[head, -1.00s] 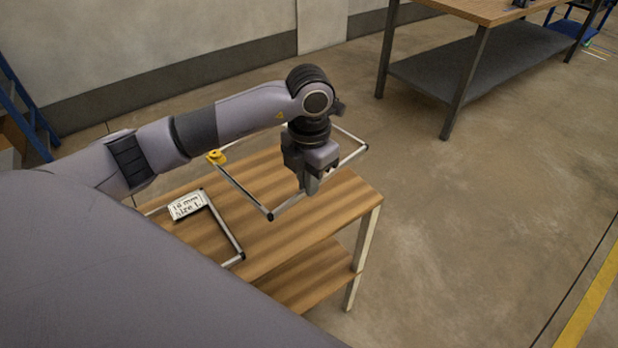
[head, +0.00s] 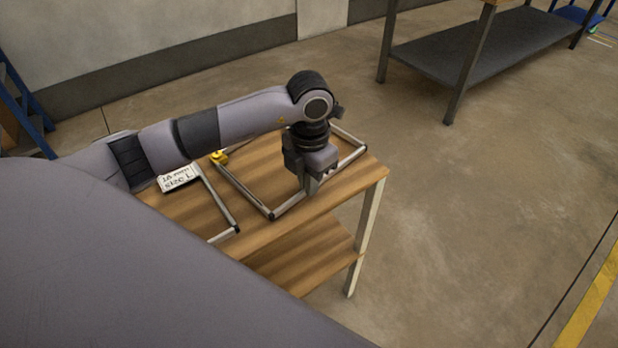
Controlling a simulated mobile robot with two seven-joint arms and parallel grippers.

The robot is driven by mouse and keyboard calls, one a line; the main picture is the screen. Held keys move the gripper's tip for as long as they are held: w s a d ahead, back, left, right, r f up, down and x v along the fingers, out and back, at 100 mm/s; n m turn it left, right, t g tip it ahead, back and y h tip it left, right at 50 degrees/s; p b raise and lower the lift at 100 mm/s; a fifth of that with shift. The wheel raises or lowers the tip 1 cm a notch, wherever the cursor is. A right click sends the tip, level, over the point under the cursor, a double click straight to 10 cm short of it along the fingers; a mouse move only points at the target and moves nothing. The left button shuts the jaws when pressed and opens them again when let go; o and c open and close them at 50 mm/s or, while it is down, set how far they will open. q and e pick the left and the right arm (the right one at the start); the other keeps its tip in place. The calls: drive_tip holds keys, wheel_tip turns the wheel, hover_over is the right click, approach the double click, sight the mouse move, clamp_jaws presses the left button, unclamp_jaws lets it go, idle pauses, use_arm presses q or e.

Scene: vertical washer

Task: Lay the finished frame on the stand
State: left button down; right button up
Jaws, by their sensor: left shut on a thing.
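The stand (head: 345,188) is a small wooden-topped table with pale legs and a lower shelf. A thin silver frame (head: 240,188) with dark corners is level over the right part of its top. I cannot tell whether it touches the wood. My left gripper (head: 312,188) points down and is shut on the frame's near bar. My wrist and forearm hide part of the frame. A second silver frame (head: 219,205) lies on the stand to the left, partly hidden by my arm, beside a white size label (head: 177,177). My right gripper is out of view.
A small yellow thing (head: 219,157) is at the first frame's left side. A workbench (head: 480,55) with a dark lower shelf stands at the back right. Blue ladder-like rails (head: 25,110) stand at the far left. The floor right of the stand is clear.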

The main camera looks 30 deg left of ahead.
use_arm(q)
drive_tip(key=shift+f, duration=0.2)
idle(0.6)
drive_tip(key=c, duration=1.2)
unclamp_jaws()
drive_tip(key=shift+r+p, duration=2.85)
drive_tip(key=shift+r, duration=1.2)
drive_tip(key=shift+s+f, duration=0.1)
drive_tip(key=shift+s, duration=0.05)
